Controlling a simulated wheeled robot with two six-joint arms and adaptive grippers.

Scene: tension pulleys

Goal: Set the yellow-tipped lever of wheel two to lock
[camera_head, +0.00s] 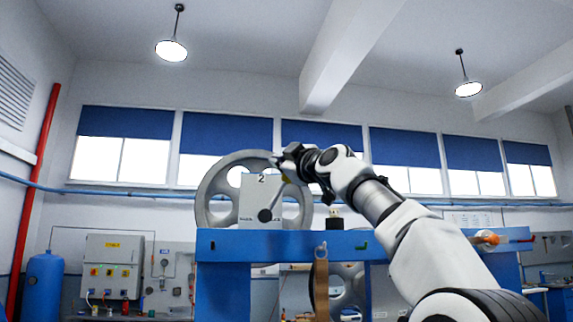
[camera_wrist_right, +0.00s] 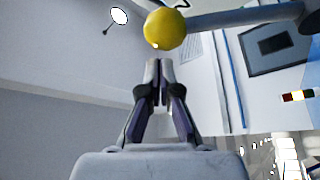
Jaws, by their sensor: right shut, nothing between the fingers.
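Wheel two (camera_head: 210,198) is a large grey spoked wheel behind a pale plate (camera_head: 248,184) marked "2". The lever's dark pivot (camera_head: 265,215) is low on the plate, and its arm slants up and right toward my right gripper (camera_head: 283,163). In the right wrist view the lever's yellow ball tip (camera_wrist_right: 166,29) and grey shaft (camera_wrist_right: 240,17) show clearly. My right gripper (camera_wrist_right: 158,72) is shut and empty, its fingertips just below the ball in that picture. I cannot tell whether they touch it. The small lettering on the plate is unreadable. My left gripper is out of view.
A blue frame (camera_head: 222,245) carries the wheel. A hanging brown strap (camera_head: 321,285) and another wheel (camera_head: 347,285) show below. A grey control box (camera_head: 110,262) and blue cylinder (camera_head: 44,285) stand at left. The space above the wheel is clear.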

